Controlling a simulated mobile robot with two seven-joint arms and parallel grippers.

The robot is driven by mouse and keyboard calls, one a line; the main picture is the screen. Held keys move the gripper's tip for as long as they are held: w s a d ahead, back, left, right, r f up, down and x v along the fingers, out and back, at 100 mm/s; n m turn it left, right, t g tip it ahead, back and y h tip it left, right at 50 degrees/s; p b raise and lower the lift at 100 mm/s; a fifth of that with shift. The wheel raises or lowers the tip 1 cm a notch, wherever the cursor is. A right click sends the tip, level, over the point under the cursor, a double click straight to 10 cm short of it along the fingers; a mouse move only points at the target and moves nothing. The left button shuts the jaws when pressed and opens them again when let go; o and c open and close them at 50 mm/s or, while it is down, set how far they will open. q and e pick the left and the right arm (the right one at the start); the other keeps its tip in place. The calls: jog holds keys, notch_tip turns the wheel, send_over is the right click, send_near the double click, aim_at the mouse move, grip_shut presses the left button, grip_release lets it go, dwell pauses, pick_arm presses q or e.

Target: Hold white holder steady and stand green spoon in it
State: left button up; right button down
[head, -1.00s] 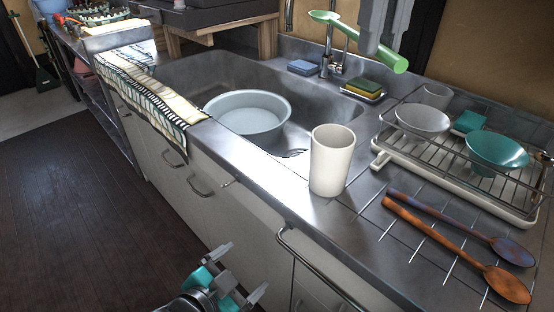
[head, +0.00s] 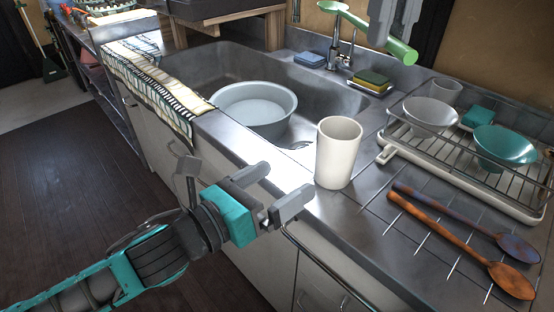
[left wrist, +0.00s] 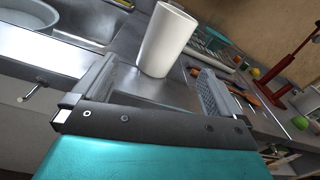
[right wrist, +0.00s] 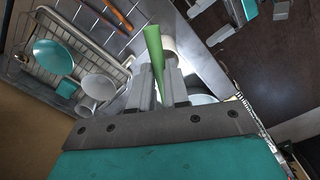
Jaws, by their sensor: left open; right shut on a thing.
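The white holder (head: 338,158) stands upright on the counter at the sink's front right corner. It also shows in the left wrist view (left wrist: 167,40), beyond and between the open fingers. My left gripper (head: 282,196) is open and empty, just left of the holder and apart from it. My right gripper (head: 392,22) is shut on the green spoon (head: 398,48), high above the back of the counter. The spoon lies roughly level in the head view, with one end toward the faucet. It also shows between the fingers in the right wrist view (right wrist: 155,50).
A dish rack (head: 520,207) with bowls stands at the right. Two wooden spoons (head: 465,245) lie on the counter in front of it. A basin (head: 255,107) sits in the sink. A sponge dish (head: 371,84) and faucet (head: 334,50) are behind.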

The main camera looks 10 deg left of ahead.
aim_at(323, 154)
pick_arm(q)
jog(key=w+d+m, duration=0.1)
jog(key=w+d, duration=0.1)
jog(key=w, duration=0.1)
jog(key=w+d+m, duration=0.1)
jog(key=w+d, duration=0.2)
jog(key=w+d+r+m, duration=0.1)
jog(key=w+d, duration=0.1)
jog(key=w, duration=0.1)
jog(key=shift+d+r+h, duration=0.1)
jog(key=shift+d+h, duration=0.2)
jog(key=shift+d, duration=0.1)
